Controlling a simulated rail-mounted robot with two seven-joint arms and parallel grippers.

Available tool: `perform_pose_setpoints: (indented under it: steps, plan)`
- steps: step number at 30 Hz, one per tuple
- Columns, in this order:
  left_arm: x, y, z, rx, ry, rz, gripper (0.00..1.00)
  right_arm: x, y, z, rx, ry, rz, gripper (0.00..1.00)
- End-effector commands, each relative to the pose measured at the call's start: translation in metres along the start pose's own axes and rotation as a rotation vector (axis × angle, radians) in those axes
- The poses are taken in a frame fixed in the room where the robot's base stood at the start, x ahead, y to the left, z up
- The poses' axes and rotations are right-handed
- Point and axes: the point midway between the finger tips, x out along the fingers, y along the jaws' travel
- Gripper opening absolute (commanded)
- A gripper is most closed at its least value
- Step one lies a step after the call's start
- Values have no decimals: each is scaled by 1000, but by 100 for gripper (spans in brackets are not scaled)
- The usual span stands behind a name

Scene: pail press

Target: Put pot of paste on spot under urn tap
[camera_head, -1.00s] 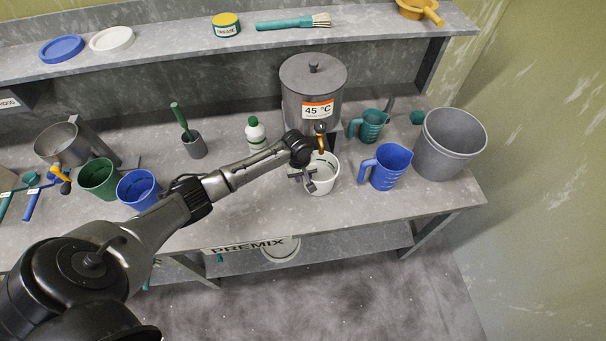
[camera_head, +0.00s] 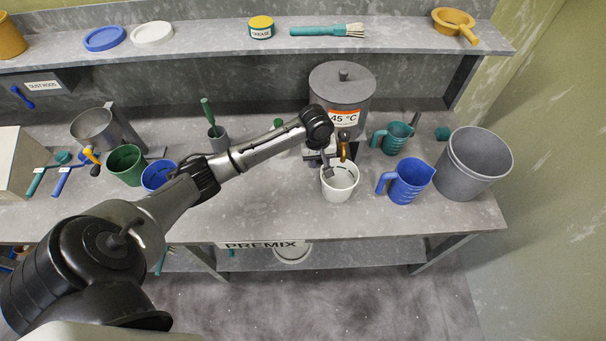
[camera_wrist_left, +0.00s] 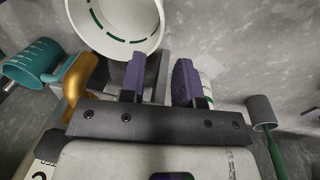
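The white pot (camera_head: 340,184) stands upright on the bench in front of the urn (camera_head: 342,92), below its orange-handled tap (camera_head: 344,146). I cannot tell whether it is exactly on the spot, which the pot and gripper hide. My left gripper (camera_head: 327,168) is at the pot's back left rim, raised a little. In the left wrist view, the fingers (camera_wrist_left: 160,82) are apart with nothing held between them. The pot (camera_wrist_left: 112,28) is at the top left there, one finger overlapping its rim. The tap handle (camera_wrist_left: 80,88) is left of the fingers. My right gripper is out of view.
A blue jug (camera_head: 408,182), a teal jug (camera_head: 394,138) and a large grey bucket (camera_head: 470,165) stand to the right. The bench front before the pot is clear.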

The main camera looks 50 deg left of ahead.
Motion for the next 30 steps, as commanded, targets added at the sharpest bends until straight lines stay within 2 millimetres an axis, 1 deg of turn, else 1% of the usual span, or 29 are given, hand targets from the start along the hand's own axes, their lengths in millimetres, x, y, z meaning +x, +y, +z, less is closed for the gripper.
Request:
perform_pose_setpoints:
  steps: [2, 5, 8, 11, 12, 13, 14, 15, 17, 18, 21, 24, 27, 30]
  plan:
    - [-2, 0, 0, 0, 0, 0, 30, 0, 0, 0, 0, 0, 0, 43]
    - [2, -1, 7, 25, -1, -1, 30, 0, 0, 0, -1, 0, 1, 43]
    - [18, -3, 32, 117, -2, 0, 30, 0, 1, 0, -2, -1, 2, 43]
    - [45, -11, 82, 298, -1, 12, 30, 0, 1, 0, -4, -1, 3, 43]
    - [55, -17, 107, 387, 2, 21, 30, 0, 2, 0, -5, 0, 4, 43]
    - [61, -22, 126, 454, 7, 30, 30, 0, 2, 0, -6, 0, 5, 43]
    - [66, -28, 145, 520, 13, 40, 30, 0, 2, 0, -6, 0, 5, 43]
    - [70, -36, 169, 603, 22, 53, 30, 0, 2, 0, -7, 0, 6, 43]
    - [72, -49, 201, 713, 42, 72, 30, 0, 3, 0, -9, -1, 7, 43]
    - [72, -58, 220, 779, 57, 84, 30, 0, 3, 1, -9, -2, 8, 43]
    - [63, -82, 259, 916, 99, 99, 30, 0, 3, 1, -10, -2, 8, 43]
    - [50, -104, 285, 1014, 141, 98, 30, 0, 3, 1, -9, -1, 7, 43]
    - [37, -121, 302, 1081, 178, 85, 30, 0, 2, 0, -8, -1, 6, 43]
    - [26, -134, 310, 1125, 203, 68, 30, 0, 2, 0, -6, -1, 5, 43]
